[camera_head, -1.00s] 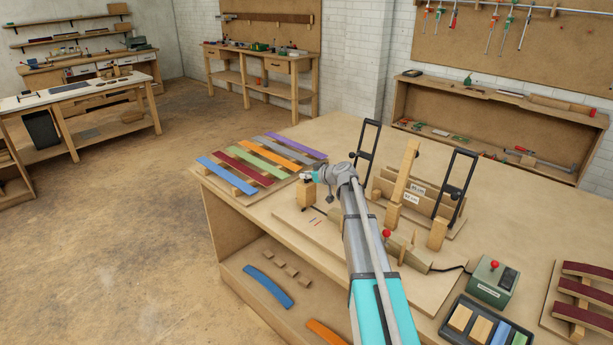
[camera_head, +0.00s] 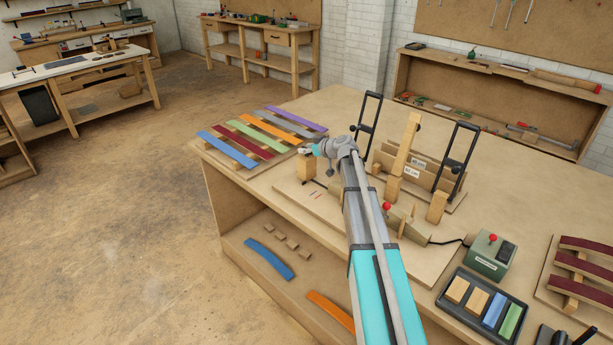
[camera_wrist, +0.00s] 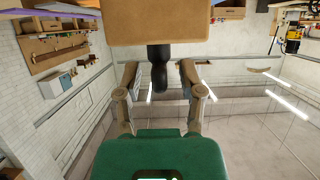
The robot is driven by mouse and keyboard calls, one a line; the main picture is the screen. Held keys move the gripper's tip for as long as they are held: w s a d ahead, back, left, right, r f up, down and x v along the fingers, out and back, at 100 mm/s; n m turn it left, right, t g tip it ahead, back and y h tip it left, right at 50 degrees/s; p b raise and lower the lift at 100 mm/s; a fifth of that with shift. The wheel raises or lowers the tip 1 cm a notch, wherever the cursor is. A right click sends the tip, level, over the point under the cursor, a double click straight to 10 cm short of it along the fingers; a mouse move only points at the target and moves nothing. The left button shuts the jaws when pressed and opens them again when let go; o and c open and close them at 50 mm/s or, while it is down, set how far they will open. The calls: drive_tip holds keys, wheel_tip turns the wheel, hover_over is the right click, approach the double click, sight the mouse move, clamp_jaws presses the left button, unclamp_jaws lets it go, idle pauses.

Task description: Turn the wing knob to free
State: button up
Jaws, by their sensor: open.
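In the wrist view, a dark knob on a short stem (camera_wrist: 158,68) sticks out of a brown block (camera_wrist: 158,22) at the top. It looks like the wing knob, but its wings cannot be made out. My gripper (camera_wrist: 157,75) is open, with one finger on each side of the knob. Small gaps show, and I see no clear contact. In the head view, my gripper (camera_head: 318,151) is at the upright wooden block (camera_head: 306,168) on the bench's left part. The knob cannot be made out there, behind or under my wrist.
Coloured strips (camera_head: 262,131) lie on a rack to the left. Black-handled clamps (camera_head: 366,128) and wooden uprights stand behind and right of my arm. A green control box (camera_head: 492,256) with a red knob and a dark tray (camera_head: 484,306) of blocks sit at right.

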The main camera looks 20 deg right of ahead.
drive_tip(key=shift+m+h, duration=0.4)
drive_tip(key=shift+h, duration=0.1)
drive_tip(key=shift+m+t+h, duration=0.8)
drive_tip(key=shift+m+h, duration=0.8)
drive_tip(key=shift+h, duration=0.4)
